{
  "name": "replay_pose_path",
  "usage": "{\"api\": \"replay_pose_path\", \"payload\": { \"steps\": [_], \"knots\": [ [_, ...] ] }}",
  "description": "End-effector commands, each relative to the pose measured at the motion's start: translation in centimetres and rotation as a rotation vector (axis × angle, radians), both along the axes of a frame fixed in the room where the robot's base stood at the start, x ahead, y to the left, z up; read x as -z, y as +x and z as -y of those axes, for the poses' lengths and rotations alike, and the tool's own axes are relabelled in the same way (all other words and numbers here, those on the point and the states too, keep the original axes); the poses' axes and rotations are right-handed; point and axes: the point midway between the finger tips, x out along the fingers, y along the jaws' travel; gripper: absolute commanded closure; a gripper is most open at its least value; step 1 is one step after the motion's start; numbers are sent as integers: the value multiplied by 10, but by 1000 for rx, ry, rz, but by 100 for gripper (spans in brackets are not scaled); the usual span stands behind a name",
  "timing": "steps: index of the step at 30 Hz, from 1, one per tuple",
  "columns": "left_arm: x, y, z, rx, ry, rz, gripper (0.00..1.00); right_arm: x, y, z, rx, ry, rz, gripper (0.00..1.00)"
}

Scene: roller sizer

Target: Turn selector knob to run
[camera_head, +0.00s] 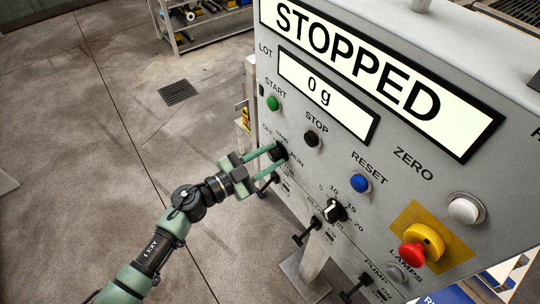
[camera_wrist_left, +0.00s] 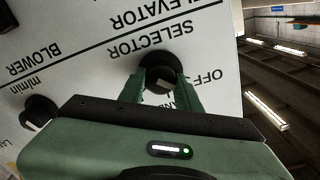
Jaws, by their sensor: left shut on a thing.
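The selector knob (camera_head: 279,151) is a black rotary knob on the grey control panel (camera_head: 300,185), with OFF, HAND and RUN marks around it. My left gripper (camera_head: 272,163) comes in from the left and is shut on this knob. In the left wrist view the knob (camera_wrist_left: 162,75) is held between the two green fingers (camera_wrist_left: 163,90), under the upside-down word SELECTOR. The knob's pointer is partly hidden by the fingers, so its exact setting cannot be told. The large display (camera_head: 350,62) reads STOPPED. My right gripper is not in view.
Near the knob are a green START button (camera_head: 273,103), a black STOP button (camera_head: 312,138), a blue RESET button (camera_head: 361,183) and a dial (camera_head: 334,211). A red emergency button (camera_head: 412,256) sits lower right. Black toggle levers (camera_head: 306,232) stick out below. The floor at left is clear.

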Motion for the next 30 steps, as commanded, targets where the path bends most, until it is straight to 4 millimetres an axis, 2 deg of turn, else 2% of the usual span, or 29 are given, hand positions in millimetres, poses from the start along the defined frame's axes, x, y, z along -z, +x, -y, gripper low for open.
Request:
{"api": "replay_pose_path", "payload": {
  "steps": [13, 30],
  "knots": [
    [2, -1, 0, 1, 249, 340, 100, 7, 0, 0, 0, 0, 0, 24],
    [6, -2, 1, 3, 567, 780, 100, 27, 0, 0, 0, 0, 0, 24]
  ]
}}
